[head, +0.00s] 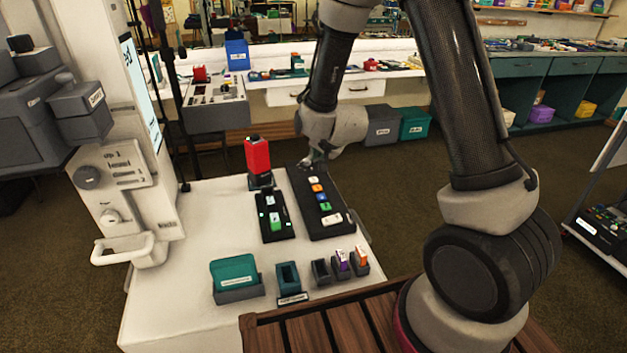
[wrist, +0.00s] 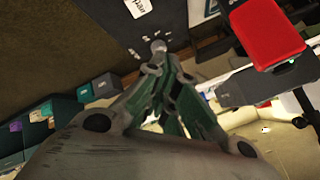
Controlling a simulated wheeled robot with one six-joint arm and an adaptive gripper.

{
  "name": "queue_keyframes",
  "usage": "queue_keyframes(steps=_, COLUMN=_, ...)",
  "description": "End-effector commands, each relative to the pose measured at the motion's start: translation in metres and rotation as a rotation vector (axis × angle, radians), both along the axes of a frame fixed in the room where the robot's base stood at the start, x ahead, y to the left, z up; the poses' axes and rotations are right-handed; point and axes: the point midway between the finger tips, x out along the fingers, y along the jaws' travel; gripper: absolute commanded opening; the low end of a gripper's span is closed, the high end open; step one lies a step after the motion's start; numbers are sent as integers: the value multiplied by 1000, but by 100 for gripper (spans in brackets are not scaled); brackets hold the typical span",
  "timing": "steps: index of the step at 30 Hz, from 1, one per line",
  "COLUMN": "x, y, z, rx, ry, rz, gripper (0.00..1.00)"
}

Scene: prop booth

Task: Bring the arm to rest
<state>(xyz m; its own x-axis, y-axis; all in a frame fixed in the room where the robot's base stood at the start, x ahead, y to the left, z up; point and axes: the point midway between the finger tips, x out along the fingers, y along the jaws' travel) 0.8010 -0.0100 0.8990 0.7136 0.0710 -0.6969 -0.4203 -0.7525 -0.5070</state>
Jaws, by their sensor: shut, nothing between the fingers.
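My arm reaches from the right of the head view over the white table (head: 185,265). My gripper (head: 314,163) is above the far end of a black panel with coloured buttons (head: 320,200). The arm's wrist partly covers that area. In the wrist view my gripper (wrist: 160,48) has its fingers together with nothing between them. A red block (head: 257,155) stands on a dark base left of the gripper. It also shows in the wrist view (wrist: 268,32) at the upper right.
A smaller black panel (head: 273,215) lies beside the button panel. A teal box (head: 233,271) and several small holders (head: 320,271) line the table's front. A white machine (head: 120,190) stands at the left. The table's front left is clear.

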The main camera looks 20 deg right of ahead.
Motion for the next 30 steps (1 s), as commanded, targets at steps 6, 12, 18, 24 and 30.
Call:
queue_keyframes(steps=6, x=-14, y=2, z=-13, rx=-49, ry=75, rz=66, gripper=0)
queue_keyframes(steps=12, x=-81, y=5, z=-46, rx=-154, ry=361, rz=286, gripper=0)
queue_keyframes(steps=18, x=-150, y=-11, z=-5, rx=-232, ry=558, rz=522, gripper=0)
queue_keyframes(steps=24, x=-215, y=-47, z=65, rx=-298, ry=653, rz=687, gripper=0)
queue_keyframes(steps=30, x=-284, y=-92, z=137, rx=-367, ry=661, rz=752, gripper=0)
